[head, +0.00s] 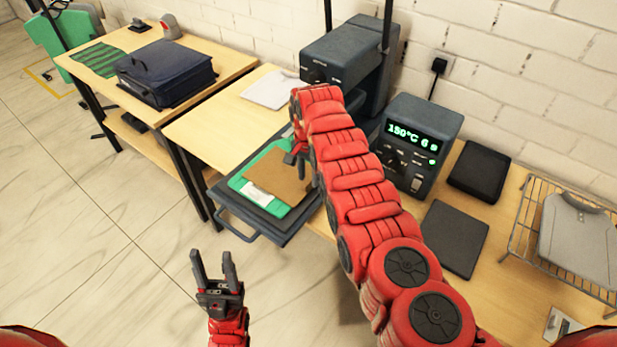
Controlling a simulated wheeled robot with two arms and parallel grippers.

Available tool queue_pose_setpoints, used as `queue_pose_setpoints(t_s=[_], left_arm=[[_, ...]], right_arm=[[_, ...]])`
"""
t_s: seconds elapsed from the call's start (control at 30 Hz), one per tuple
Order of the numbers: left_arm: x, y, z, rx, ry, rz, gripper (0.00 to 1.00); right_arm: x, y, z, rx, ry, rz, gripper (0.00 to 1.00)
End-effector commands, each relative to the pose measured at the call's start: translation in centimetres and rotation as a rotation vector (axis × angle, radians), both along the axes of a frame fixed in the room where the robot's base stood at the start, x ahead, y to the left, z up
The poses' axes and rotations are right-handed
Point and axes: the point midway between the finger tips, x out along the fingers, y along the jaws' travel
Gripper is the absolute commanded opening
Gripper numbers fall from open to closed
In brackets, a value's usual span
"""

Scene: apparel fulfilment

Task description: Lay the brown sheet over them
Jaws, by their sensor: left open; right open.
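The brown sheet (278,178) lies flat over part of a green folded item (243,184) on the dark pulled-out tray (262,222) of the press. Green shows around the sheet at the left and front, with a small white patch (257,198) beside its left edge. My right arm reaches across the table, and its gripper (297,158) is at the sheet's far right edge, mostly hidden by the arm. I cannot tell whether it touches the sheet. My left gripper (215,262) is open and empty, over the floor in front of the tray.
The dark press (340,65) stands behind the tray, and a control box (422,140) reads 150°C 6 s. White papers (272,88) lie left of the press. Dark pads (453,238) and a wire rack with a grey garment (578,240) are at right.

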Motion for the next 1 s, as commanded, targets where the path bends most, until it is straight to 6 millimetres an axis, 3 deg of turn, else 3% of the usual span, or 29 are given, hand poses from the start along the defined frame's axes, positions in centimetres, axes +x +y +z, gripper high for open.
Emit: queue_pose_setpoints(t_s=[0.07, 0.13, 0.5, 0.7, 0.77, 1.0], left_arm=[[0.0, 0.0, 1.1, 0.0, 0.0, 0.0, 0.5], [0.0, 0.0, -0.3, 0.0, 0.0, 0.0, 0.5], [0.0, 0.0, -2.5, 0.0, 0.0, 0.0, 0.5], [0.0, 0.0, -1.9, 0.0, 0.0, 0.0, 0.5], [0.0, 0.0, -0.3, 0.0, 0.0, 0.0, 0.5], [0.0, 0.0, 1.0, 0.0, 0.0, 0.0, 0.5]], right_arm=[[0.0, 0.0, 1.8, 0.0, -0.005, 0.0, 0.42], [0.2, 0.0, 2.6, 0.0, -0.006, 0.0, 0.42], [0.0, 0.0, 9.6, 0.001, -0.002, 0.0, 0.42], [-0.1, -0.2, 13.0, -0.002, 0.0, 0.001, 0.42], [-0.1, -0.1, 14.4, -0.002, 0.001, 0.001, 0.42], [-0.1, -0.1, 15.6, -0.002, 0.001, -0.001, 0.42]])
